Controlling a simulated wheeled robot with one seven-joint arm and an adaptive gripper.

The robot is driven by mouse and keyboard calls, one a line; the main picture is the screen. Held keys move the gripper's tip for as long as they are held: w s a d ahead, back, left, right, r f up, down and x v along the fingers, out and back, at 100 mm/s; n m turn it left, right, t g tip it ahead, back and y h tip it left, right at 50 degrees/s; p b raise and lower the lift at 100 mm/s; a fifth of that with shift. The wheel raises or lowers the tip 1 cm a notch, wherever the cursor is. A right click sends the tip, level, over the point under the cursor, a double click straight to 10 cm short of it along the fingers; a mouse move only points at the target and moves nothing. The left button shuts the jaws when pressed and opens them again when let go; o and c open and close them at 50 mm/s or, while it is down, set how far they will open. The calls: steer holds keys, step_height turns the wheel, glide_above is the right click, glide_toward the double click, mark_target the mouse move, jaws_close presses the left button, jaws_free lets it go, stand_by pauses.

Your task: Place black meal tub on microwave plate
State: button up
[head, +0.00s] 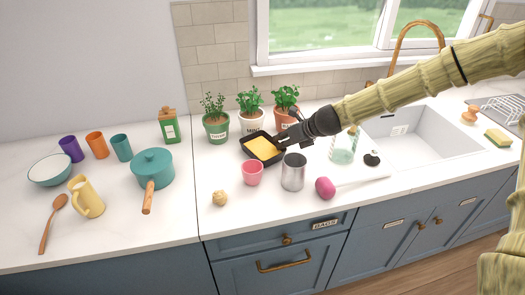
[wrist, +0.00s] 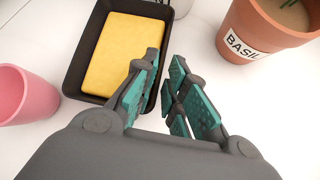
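The black meal tub (head: 246,149) is a shallow rectangular tray with yellow food in it. It sits flat on the white counter in front of the herb pots; in the wrist view the tub (wrist: 80,80) is at the upper left. My gripper (head: 284,143) is at the tub's right side, pointing at it. In the wrist view its teal-padded fingers (wrist: 165,65) are slightly apart, with the tub's right rim between or just under their tips. I see no clear grip on the rim. No microwave or plate is in view.
A pink cup (head: 252,173), a metal can (head: 293,173) and a magenta item (head: 325,188) stand in front of the tub. Three herb pots, including the basil pot (wrist: 262,35), are close behind. A teal pot (head: 153,170) is left; the sink (head: 425,135) is right.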

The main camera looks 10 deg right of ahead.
mark_target(262, 149)
steer(key=shift+p+x, duration=0.3)
steer(key=shift+x, duration=1.5)
steer(key=shift+w+d+r, duration=0.1)
steer(key=shift+w, duration=0.05)
steer(key=shift+c, duration=0.2)
jaws_close()
steer(key=shift+r, duration=0.1)
